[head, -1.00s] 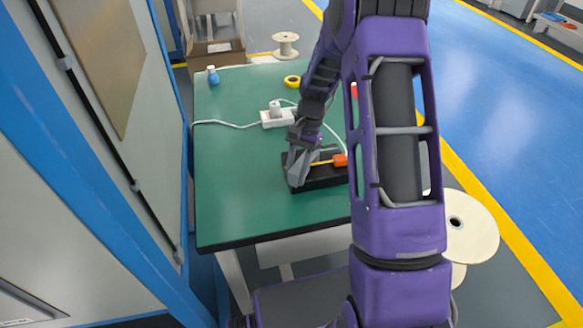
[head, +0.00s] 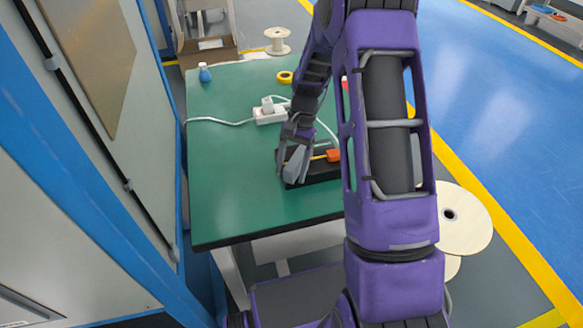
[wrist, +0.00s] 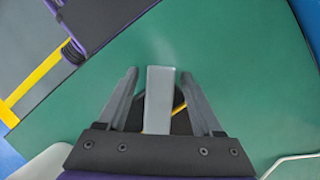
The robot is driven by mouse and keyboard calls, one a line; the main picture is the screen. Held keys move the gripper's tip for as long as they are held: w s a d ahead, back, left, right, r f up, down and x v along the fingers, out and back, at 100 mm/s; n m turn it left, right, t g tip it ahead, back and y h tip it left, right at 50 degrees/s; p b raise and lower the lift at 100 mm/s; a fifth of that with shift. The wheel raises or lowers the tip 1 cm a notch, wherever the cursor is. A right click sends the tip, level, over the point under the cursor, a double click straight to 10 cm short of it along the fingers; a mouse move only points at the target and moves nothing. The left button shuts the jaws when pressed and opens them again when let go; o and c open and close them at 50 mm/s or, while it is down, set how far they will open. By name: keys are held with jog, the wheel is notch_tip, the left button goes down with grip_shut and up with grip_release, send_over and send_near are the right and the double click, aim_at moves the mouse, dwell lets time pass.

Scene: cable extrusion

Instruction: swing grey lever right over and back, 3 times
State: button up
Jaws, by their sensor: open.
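The grey lever (head: 296,164) stands at the left end of a low black base (head: 322,173) on the green table. In the wrist view the grey lever (wrist: 160,98) is a plain flat-ended bar between the two fingers of my gripper (wrist: 160,75). My fingers are spread, with a gap on each side of the bar, so my gripper is open. In the head view my gripper (head: 294,140) is at the lever, partly covering it. Part of the black base is hidden behind my arm.
An orange piece (head: 333,155) with a yellow strip lies along the base. A white power strip (head: 270,115) with cables, a yellow tape ring (head: 284,77) and a blue bottle (head: 204,72) are farther back. The green table (head: 225,180) is clear at left.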

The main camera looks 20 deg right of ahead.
aim_at(302, 149)
jog(key=p+v, duration=0.1)
jog(key=v, duration=1.6)
jog(key=shift+r, duration=0.15)
jog(key=shift+w, duration=0.15)
